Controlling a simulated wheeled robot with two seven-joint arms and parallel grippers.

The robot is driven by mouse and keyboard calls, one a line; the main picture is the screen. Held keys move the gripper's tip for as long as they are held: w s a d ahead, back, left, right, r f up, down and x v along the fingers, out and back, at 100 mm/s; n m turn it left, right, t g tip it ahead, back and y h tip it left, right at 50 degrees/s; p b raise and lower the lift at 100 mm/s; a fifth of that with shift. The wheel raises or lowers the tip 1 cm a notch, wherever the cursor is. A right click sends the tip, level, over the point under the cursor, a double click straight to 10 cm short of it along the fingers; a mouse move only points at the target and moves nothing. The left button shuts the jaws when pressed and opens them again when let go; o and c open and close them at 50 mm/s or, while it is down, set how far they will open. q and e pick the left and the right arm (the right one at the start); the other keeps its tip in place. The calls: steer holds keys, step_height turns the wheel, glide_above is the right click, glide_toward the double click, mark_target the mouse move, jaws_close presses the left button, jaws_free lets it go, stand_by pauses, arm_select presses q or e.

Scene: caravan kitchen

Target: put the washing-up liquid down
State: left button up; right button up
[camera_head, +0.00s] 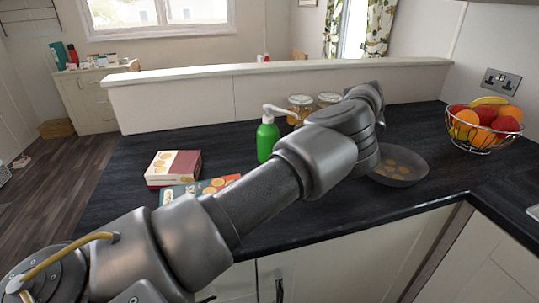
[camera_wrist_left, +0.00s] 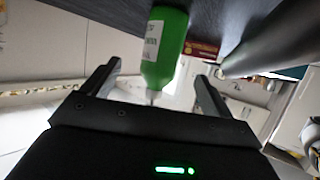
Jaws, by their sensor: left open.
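The washing-up liquid is a green bottle (camera_head: 267,140) with a white pump top, standing upright on the dark worktop (camera_head: 115,190) behind my left arm in the head view. In the left wrist view the picture is turned over, and the green bottle (camera_wrist_left: 165,45) with a white label hangs from the worktop at the top. My left gripper (camera_wrist_left: 157,73) is open, with one finger on each side of the bottle's pump end and visible gaps on both sides. In the head view its fingers cannot be made out. My right gripper is in neither view.
Two boxes, one red and cream (camera_head: 173,167) and one flatter (camera_head: 175,193), lie left of the bottle. Jars (camera_head: 300,108) stand behind it. A dark pan (camera_head: 400,168) and a wire fruit bowl (camera_head: 485,128) are to the right. A raised ledge (camera_head: 200,93) runs along the back.

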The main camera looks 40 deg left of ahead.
mark_target(267, 144)
arm_select(q)
steer(key=x, duration=0.5)
steer(key=shift+s+a+f, duration=0.15)
steer(key=shift+s+a, duration=0.05)
steer(key=shift+a, duration=0.1)
steer(key=shift+s+a+f, duration=0.25)
steer(key=shift+s+a, duration=0.05)
steer(key=shift+a, duration=0.25)
steer(key=p+x, duration=0.1)
steer(key=x, duration=0.1)
steer(key=shift+s+a+f, duration=0.1)
steer(key=shift+s+a, duration=0.15)
steer(key=shift+s+a+f, duration=0.15)
steer(key=shift+a+f, duration=0.15)
steer(key=shift+a, duration=0.2)
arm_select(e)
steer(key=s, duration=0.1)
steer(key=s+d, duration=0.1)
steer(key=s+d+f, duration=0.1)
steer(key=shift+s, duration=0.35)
